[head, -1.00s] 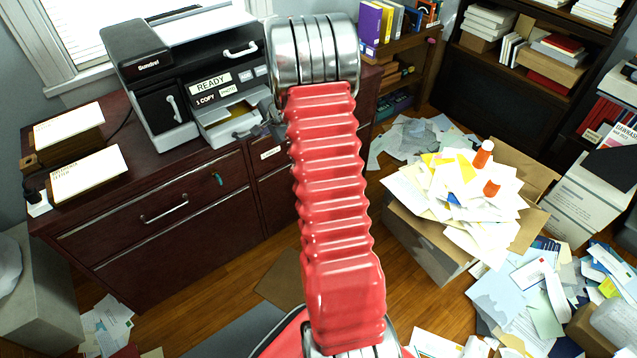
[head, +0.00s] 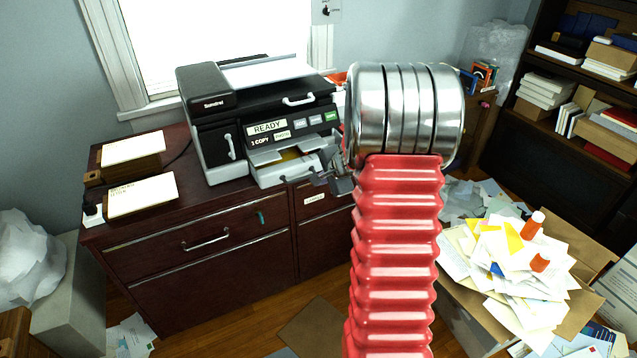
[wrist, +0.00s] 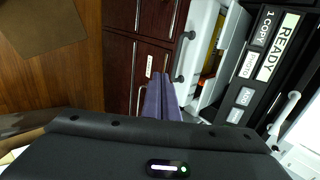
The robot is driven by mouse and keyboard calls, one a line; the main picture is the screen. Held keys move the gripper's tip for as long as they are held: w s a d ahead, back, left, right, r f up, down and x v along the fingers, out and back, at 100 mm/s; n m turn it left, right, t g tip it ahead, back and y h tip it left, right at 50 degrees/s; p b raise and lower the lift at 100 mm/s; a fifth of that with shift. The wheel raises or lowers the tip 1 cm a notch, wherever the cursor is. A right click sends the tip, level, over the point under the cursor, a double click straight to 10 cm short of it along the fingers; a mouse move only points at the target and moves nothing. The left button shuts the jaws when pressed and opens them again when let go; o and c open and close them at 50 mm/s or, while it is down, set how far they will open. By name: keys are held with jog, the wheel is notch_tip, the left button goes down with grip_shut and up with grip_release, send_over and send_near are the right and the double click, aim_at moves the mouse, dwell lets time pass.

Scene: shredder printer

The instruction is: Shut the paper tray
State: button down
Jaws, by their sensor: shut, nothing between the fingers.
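The printer (head: 250,125) stands on the dark wooden cabinet, with "READY" on its front panel. Its pale paper tray (head: 286,175) sticks out low at the front, with something yellow inside. In the wrist view the tray (wrist: 201,35) is open along its length beside the dark panel. My gripper (head: 335,180) is at the right end of the tray, partly hidden behind my arm. In the wrist view my gripper's purple-grey fingers (wrist: 162,82) are together and empty, just short of the tray's outer front. I cannot tell whether they touch it.
The cabinet (head: 200,270) has drawers with metal handles below the printer. Two paper stacks (head: 142,194) lie on its left side. A box heaped with papers (head: 510,250) stands on the floor at right. Bare wooden floor shows before the cabinet.

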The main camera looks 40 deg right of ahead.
jog(key=v, duration=0.4)
jog(key=shift+s+a+r, duration=0.1)
jog(key=shift+s+r, duration=0.15)
jog(key=shift+r, duration=0.05)
dwell(0.4)
jog(key=s+a+r+n+g+y, duration=0.1)
jog(key=s+a+n+g+y, duration=0.1)
jog(key=s+a+n, duration=0.5)
jog(key=s+a+r+n+g+y, duration=0.15)
jog(key=s+a, duration=0.25)
jog(key=a, duration=0.7)
jog(key=s+a+r+n+h, duration=0.1)
jog(key=s+a+r+n, duration=0.4)
jog(key=a, duration=0.3)
jog(key=s+a+r+n+t+h, duration=0.1)
jog(key=s+a+r+n, duration=0.5)
jog(key=s+a, duration=0.2)
jog(key=shift+s+a+r, duration=0.25)
jog(key=shift+s+r, duration=0.05)
jog(key=shift+r, duration=0.1)
